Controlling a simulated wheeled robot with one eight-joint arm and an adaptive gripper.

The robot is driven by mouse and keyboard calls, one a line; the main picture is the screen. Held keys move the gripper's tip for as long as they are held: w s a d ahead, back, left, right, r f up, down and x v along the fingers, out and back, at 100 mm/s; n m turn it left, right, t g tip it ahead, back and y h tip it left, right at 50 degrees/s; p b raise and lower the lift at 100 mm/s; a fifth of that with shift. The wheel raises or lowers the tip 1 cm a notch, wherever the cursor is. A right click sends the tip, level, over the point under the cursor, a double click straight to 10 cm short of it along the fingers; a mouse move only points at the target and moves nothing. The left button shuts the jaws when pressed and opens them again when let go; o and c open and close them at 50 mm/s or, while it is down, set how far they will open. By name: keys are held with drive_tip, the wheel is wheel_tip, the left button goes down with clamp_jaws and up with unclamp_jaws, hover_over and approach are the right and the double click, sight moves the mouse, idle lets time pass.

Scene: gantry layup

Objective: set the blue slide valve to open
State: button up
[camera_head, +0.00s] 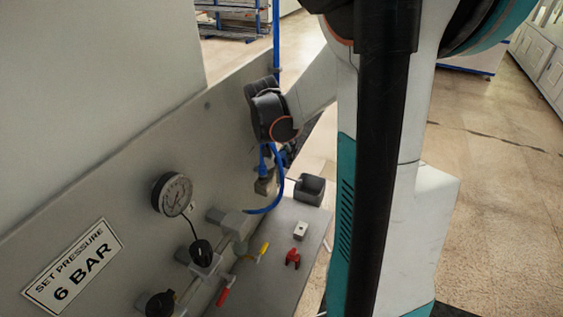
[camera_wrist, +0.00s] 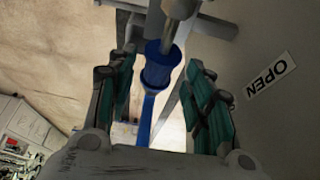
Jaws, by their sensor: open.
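The blue slide valve (camera_wrist: 160,68) is a blue collar on a grey pipe in the wrist view. My gripper (camera_wrist: 162,60) is open, with one teal-padded finger on each side of the blue collar and visible gaps between. A white OPEN label (camera_wrist: 270,75) is on the panel to the right of the valve. In the head view my wrist hides most of the valve and the gripper; a small blue part (camera_head: 263,158) shows just below the wrist.
The grey panel (camera_head: 120,165) carries a pressure gauge (camera_head: 173,194) and a SET PRESSURE 6 BAR sign (camera_head: 74,266). A blue hose (camera_head: 279,185) hangs below my wrist. Valves with a red handle (camera_head: 224,296) and a yellow handle (camera_head: 263,252) stand nearby. A dark bin (camera_head: 309,190) sits on the shelf.

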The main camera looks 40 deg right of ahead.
drive_tip(key=shift+b+x, duration=0.4)
drive_tip(key=shift+x, duration=0.7)
